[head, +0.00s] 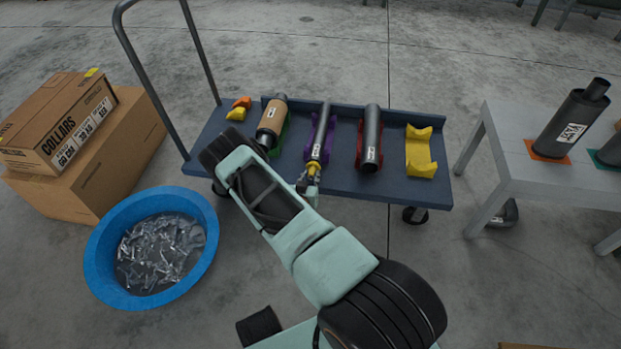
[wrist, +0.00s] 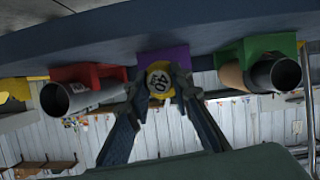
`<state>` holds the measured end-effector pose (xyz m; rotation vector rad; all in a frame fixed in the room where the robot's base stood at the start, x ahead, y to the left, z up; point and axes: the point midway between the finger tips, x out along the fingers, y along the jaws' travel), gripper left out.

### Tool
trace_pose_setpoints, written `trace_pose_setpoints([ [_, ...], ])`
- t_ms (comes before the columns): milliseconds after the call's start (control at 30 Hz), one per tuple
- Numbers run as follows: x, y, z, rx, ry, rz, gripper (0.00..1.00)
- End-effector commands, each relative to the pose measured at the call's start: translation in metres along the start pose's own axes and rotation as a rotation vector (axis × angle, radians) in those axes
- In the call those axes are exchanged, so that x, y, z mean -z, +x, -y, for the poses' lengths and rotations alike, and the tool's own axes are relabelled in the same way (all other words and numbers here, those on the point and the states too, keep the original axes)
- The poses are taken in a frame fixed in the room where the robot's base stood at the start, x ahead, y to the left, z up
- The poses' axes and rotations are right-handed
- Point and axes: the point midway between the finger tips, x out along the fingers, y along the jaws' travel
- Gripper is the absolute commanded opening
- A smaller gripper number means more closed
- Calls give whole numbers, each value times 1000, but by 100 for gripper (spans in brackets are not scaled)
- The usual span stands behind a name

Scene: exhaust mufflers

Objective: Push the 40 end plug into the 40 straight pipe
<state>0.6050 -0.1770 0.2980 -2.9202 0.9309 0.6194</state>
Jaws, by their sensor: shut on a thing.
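The 40 straight pipe (head: 322,132) is a thin dark grey tube with a white label. It lies in a purple cradle (head: 331,140) on the cart, its near end facing me. The yellow 40 end plug (head: 313,168) is at that near end, in line with the pipe; how far it is inside I cannot tell. In the wrist view the plug (wrist: 159,80) shows its round face marked 40, in front of the purple cradle (wrist: 165,56), and hides the pipe. My gripper (head: 311,180) is shut on the plug, its fingers (wrist: 160,92) on either side.
A wider pipe (head: 371,135) in a red cradle lies to the right, a brown-wrapped muffler (head: 271,122) in a green cradle to the left. An empty yellow cradle (head: 420,152) stands on the cart's (head: 398,187) right end. A blue tub (head: 207,255) and boxes stand left.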

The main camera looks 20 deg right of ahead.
Motion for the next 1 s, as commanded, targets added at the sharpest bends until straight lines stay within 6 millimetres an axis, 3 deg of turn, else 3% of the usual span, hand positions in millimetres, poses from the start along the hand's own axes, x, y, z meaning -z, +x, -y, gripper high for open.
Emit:
trace_pose_setpoints([
  [633,7,16,0,1,-1,-1,0],
  [667,6,15,0,1,-1,-1,22],
  [800,6,15,0,0,-1,-1,37],
  [1000,6,15,0,0,-1,-1,40],
])
